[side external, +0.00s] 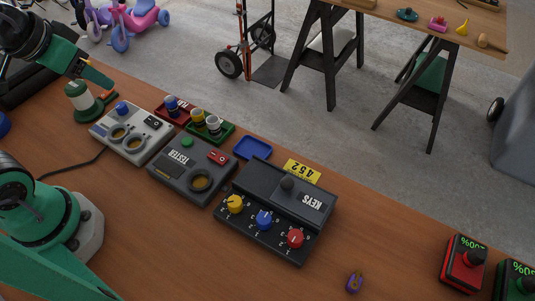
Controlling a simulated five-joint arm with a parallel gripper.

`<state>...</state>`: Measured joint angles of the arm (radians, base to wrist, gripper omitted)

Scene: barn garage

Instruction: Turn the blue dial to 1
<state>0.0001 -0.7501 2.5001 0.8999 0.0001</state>
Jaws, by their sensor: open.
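The blue dial (264,220) is the middle one of three dials on the sloped front of the dark KEYS box (275,192). It has a small pale pointer mark, but the numbers around it are too small to read. A yellow dial (235,204) sits to its left and a red dial (295,238) to its right. My gripper (97,77) is at the upper left, above the far left part of the bench, well away from the blue dial. It is open, and I see nothing held in it.
A grey TESTER box (192,170) and a pale box with two round gauges (131,133) stand left of the KEYS box. Behind are a green tray (226,137) and an empty blue tray (252,147).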

